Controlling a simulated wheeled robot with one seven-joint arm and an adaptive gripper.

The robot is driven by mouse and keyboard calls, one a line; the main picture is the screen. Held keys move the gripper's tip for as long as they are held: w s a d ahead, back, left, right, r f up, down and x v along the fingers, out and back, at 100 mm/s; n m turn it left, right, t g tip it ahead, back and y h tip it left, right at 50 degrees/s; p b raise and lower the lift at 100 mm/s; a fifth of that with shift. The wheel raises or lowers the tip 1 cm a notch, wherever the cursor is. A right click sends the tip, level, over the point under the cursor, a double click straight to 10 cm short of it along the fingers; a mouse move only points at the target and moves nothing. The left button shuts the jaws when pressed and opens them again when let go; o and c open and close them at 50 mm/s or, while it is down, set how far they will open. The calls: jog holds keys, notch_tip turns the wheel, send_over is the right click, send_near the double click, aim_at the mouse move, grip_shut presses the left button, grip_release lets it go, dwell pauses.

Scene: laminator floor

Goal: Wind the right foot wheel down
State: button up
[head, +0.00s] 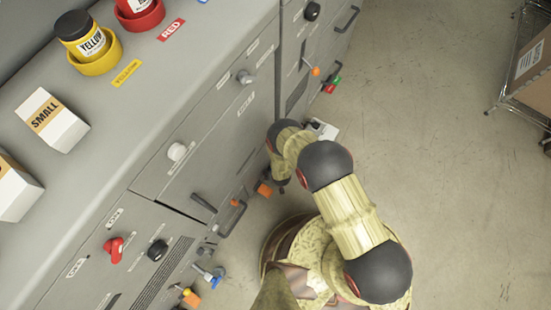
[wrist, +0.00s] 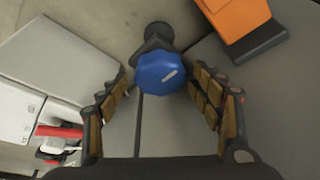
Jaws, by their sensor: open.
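A blue faceted foot wheel (wrist: 162,74) on a dark stem shows in the wrist view, beside the grey cabinet panel. My gripper (wrist: 160,80) is open, with one padded finger on each side of the wheel. The left fingertip is near the wheel's edge; I cannot tell whether either finger touches it. In the head view my arm reaches the foot of the cabinet front and hides this wheel and most of the gripper. Another blue wheel (head: 215,279) shows low on the cabinet, further left and nearer the camera.
An orange block (wrist: 243,27) on a dark base is right of the wheel in the wrist view. Pale boxes (wrist: 28,105) and a red bar (wrist: 58,131) are at left. Cabinet handles (head: 232,218) and knobs (head: 177,151) stick out. Open floor (head: 430,140) lies right, before a wire rack (head: 520,70).

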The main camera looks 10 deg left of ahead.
jog(key=v, duration=0.8)
jog(key=shift+c, duration=0.4)
